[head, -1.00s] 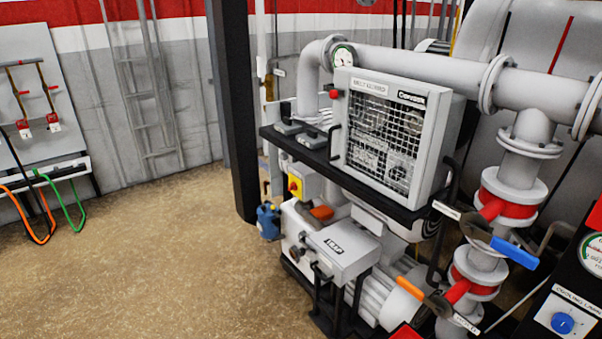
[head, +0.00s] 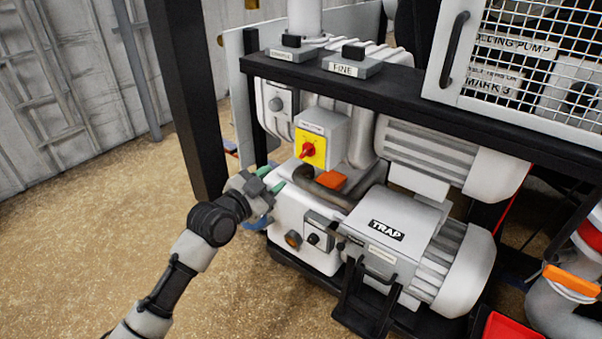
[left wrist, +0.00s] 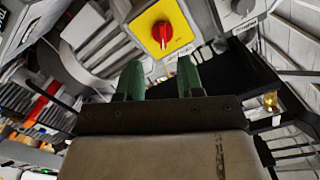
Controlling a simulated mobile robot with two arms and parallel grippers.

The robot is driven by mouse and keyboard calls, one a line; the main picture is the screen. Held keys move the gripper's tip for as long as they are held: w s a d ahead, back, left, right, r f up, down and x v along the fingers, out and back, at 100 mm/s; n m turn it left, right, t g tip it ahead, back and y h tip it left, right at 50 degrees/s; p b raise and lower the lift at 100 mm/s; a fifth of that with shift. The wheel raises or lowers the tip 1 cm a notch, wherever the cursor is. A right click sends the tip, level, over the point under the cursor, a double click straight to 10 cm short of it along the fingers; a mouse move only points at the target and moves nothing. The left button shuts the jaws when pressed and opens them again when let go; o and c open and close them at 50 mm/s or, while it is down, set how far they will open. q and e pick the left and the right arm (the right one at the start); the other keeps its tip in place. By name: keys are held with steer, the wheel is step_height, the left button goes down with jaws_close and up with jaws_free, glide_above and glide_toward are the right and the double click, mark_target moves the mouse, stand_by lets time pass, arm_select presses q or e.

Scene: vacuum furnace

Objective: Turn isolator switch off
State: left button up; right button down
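The isolator switch is a red rotary knob (head: 307,149) on a yellow plate (head: 318,153), on the front of a small grey box above the pump. In the left wrist view the red knob (left wrist: 162,33) shows above the fingertips, its grip close to upright in that picture. My left gripper (head: 268,180) is just left of and below the switch, apart from it. Its two green fingers (left wrist: 158,80) stand apart with nothing between them, so it is open. My right gripper is in neither view.
The pump with the TRAP box (head: 386,231) stands right of my left gripper. A black shelf (head: 400,95) with FINE box (head: 352,62) runs above the switch. A black post (head: 186,90) stands behind left. The floor at left is clear.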

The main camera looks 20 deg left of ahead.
mark_target(304, 152)
arm_select(q)
steer(key=x, duration=0.3)
steer(key=r+x, duration=0.1)
steer(key=x, duration=0.3)
steer(key=r+x, duration=0.1)
steer(key=x, duration=0.2)
steer(key=shift+w+d, duration=0.2)
steer(key=shift+d, duration=0.2)
jaws_close()
